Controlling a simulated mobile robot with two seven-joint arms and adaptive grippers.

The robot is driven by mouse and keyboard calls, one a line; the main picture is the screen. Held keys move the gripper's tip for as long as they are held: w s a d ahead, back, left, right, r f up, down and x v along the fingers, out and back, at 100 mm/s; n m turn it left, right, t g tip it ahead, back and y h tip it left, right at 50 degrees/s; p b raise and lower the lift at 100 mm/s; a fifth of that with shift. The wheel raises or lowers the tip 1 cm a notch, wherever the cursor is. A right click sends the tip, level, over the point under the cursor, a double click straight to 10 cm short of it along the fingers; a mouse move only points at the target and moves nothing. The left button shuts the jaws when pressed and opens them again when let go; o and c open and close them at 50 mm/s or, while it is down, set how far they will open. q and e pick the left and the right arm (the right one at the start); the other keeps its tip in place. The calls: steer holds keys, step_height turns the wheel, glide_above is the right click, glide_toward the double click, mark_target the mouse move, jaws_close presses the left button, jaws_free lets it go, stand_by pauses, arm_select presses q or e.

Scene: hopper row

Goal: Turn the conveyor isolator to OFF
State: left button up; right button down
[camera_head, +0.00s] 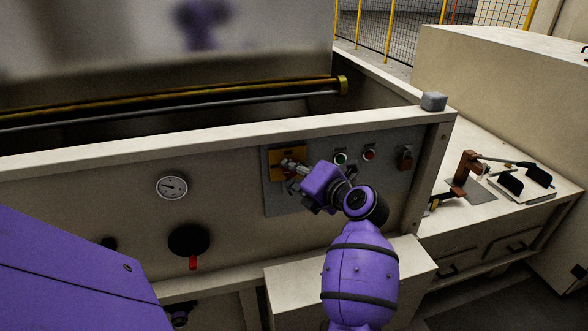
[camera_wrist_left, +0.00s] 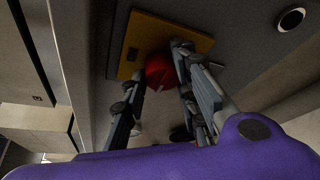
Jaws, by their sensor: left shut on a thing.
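The conveyor isolator is a red rotary knob (camera_wrist_left: 159,72) on a yellow plate (camera_wrist_left: 134,46), set on a grey control panel. In the head view its yellow plate (camera_head: 276,165) shows at the panel's left end, with the knob mostly hidden behind my left gripper (camera_head: 293,168). In the wrist view my left gripper (camera_wrist_left: 166,78) has one finger on each side of the knob and is shut on it. A small pale mark shows on the knob; I cannot tell which setting it points to. My right gripper is not in view.
A gauge (camera_head: 171,187) and a black knob with a red handle (camera_head: 189,241) are left. A bench (camera_head: 470,222) stands right.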

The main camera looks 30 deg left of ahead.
arm_select(q)
steer(key=shift+a+r, duration=0.1)
steer(key=shift+r, duration=0.55)
steer(key=o, duration=1)
steer(key=shift+s, duration=0.1)
steer(key=shift+f, duration=0.1)
steer(key=shift+f, duration=0.3)
